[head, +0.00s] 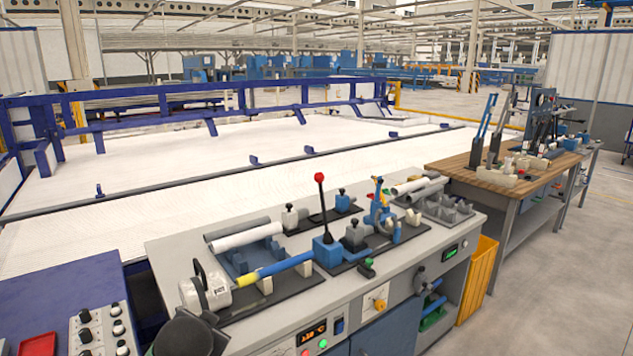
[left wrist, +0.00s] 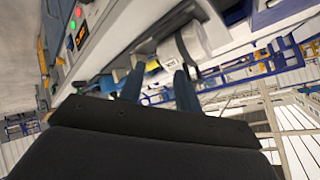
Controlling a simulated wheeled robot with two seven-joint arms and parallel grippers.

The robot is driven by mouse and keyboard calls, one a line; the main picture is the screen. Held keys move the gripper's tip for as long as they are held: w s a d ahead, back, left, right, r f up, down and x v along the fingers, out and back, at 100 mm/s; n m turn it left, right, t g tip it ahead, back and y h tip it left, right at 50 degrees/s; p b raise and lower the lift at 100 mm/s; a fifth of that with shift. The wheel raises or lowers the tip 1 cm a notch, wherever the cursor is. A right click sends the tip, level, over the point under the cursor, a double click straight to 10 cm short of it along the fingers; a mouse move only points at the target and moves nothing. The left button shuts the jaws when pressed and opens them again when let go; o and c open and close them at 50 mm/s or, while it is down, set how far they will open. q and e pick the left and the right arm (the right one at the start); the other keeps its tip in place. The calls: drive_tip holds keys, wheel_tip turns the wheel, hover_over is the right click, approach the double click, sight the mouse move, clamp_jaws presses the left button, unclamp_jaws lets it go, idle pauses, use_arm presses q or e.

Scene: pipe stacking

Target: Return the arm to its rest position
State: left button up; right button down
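My left gripper (left wrist: 158,88) shows in the left wrist view as two dark blue fingers standing apart, with nothing held between them. A dark rounded part at the bottom left of the head view looks like my left arm; its fingers cannot be made out there. My right gripper is in neither view. On the grey workbench (head: 180,250), a grey pipe (head: 236,229) and a white pipe (head: 246,236) lie side by side at the left rack (head: 240,262). More light pipes (head: 412,186) lie at the right rack (head: 452,209).
A grey-white motor-like unit (head: 206,291) with a blue and yellow tube (head: 275,268) sits at the bench's front left. A red-knobbed lever (head: 320,205) stands mid-bench. A blue control panel (head: 97,325) is at lower left. A wooden-topped table (head: 460,170) stands at right.

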use_arm(q)
drive_tip(key=s+d+f+n+g+h, duration=0.1)
drive_tip(key=s+d+f+g, duration=0.1)
drive_tip(key=s+f, duration=0.7)
drive_tip(key=s+d+f+n+g+h, duration=0.1)
drive_tip(key=s+d+f+g, duration=0.2)
drive_tip(key=s+f, duration=0.6)
drive_tip(key=s+d+f+n+g+h, duration=0.1)
drive_tip(key=s+d+f+g, duration=0.1)
drive_tip(key=s+f, duration=0.8)
drive_tip(key=s+g, duration=0.1)
drive_tip(key=s, duration=0.4)
drive_tip(key=shift+d, duration=0.3)
